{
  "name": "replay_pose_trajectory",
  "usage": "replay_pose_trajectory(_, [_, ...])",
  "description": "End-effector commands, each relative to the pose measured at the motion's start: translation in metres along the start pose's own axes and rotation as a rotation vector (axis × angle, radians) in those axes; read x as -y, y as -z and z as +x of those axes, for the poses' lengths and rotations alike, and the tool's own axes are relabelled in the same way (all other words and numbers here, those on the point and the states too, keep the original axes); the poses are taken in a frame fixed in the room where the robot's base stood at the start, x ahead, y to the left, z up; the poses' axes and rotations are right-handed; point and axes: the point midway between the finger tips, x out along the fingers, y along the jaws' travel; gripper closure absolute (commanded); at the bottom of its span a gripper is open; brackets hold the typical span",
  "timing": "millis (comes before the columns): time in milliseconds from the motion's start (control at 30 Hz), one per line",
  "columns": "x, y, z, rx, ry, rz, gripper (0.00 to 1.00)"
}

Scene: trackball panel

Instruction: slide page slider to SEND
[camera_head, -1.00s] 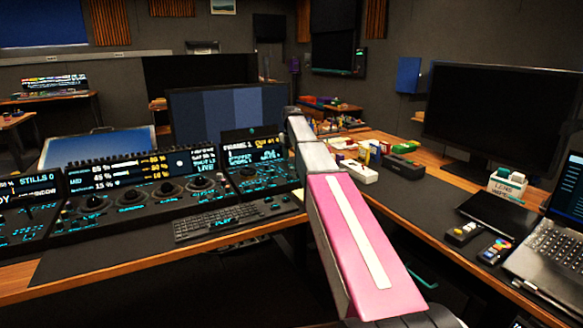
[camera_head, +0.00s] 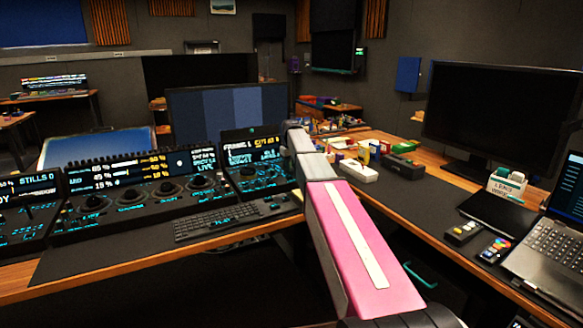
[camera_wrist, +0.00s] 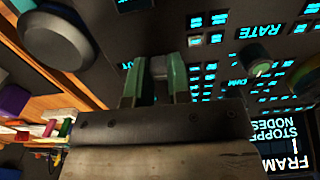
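My gripper (camera_wrist: 158,80) shows in the wrist view with two greenish fingers a little apart, over the dark control panel (camera_wrist: 215,70). A small pale grey piece (camera_wrist: 158,67) shows between the fingers. It may be the page slider's cap, but I cannot tell for sure, nor whether the fingers press on it. No SEND mark can be read. In the head view my pink arm reaches to the right-hand panel (camera_head: 262,175), and the gripper is hidden there behind the arm.
In the wrist view a large grey round part (camera_wrist: 62,32) is left of the fingers and a small knob (camera_wrist: 258,60) is to the right. In the head view a keyboard (camera_head: 215,222) lies in front of the panels. A large monitor (camera_head: 500,110) stands at right.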

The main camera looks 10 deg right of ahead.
Motion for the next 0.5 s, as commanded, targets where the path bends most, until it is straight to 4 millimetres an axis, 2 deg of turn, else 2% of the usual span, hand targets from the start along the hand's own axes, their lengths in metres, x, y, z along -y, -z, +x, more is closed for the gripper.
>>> replay_pose_trajectory(167, [0.000,0.008,0.000,0.000,0.000,0.000,1.00])
replay_pose_trajectory(500, [-0.001,0.072,-0.001,0.000,0.000,-0.001,1.00])
